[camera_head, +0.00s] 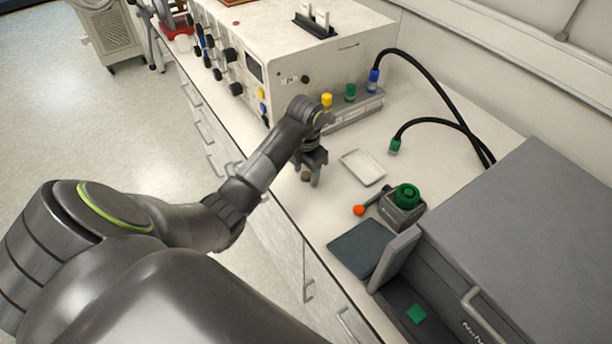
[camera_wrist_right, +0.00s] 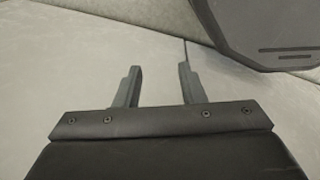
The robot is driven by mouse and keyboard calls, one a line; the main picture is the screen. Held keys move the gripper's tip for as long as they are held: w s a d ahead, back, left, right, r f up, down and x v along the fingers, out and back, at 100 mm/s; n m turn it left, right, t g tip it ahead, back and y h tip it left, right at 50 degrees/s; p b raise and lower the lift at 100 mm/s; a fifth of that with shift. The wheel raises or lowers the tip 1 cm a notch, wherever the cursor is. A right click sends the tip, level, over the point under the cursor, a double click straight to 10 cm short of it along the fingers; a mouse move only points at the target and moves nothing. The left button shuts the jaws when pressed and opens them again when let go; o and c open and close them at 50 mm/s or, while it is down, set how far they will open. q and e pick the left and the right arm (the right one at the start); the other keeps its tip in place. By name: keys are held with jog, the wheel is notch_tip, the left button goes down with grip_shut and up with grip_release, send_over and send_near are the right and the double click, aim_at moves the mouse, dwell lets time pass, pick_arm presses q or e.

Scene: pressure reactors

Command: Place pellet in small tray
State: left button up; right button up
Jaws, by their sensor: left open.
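The small tray (camera_head: 363,168) is a shallow, pale, empty rectangle on the white counter in the head view. A small dark brownish pellet (camera_head: 305,176) shows at the fingertips of my left gripper (camera_head: 310,176), near the counter's front edge, left of the tray. The left gripper points down and is open, with its fingers about the pellet; I cannot tell whether they touch it. My right gripper (camera_wrist_right: 157,87) shows in the right wrist view, its fingers apart with nothing between them.
A beige instrument (camera_head: 290,50) stands behind the left gripper. Green, yellow and blue connectors line a grey block (camera_head: 355,112).

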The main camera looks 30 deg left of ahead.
pick_arm(q)
grip_shut()
